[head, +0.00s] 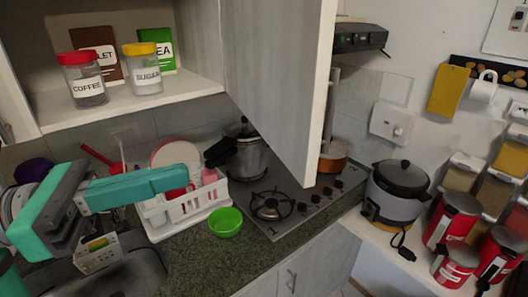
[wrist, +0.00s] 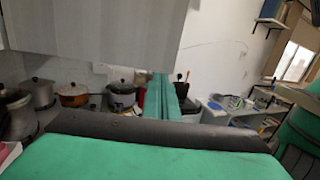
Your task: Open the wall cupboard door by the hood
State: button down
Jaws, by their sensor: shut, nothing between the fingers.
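The grey wall cupboard door (head: 285,75) beside the black hood (head: 358,37) stands swung out from the cupboard. Its pale free edge points toward me and hangs over the stove. The cupboard's open shelf (head: 130,103) shows to the left of the door. My gripper (head: 203,176) is shut and empty, with its teal fingers pointing right. It is below the shelf and left of the door, apart from it in the head view. In the wrist view, the shut fingers (wrist: 161,94) point away and a grey panel, likely the door (wrist: 110,35), fills the upper left.
The shelf holds a coffee jar (head: 83,82), a sugar jar (head: 144,72) and two packets. Below are a white dish rack (head: 185,207), a green bowl (head: 226,221), a stove (head: 290,205) with pots, and a rice cooker (head: 398,190). Red canisters (head: 452,222) stand at right.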

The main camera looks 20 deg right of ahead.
send_near(288, 149)
jog(key=shift+t+y, duration=0.3)
jog(key=shift+y, duration=0.1)
jog(key=d, duration=0.6)
jog(key=shift+w+d+r, duration=0.1)
jog(key=shift+d+r, duration=0.1)
jog(key=shift+r, duration=0.1)
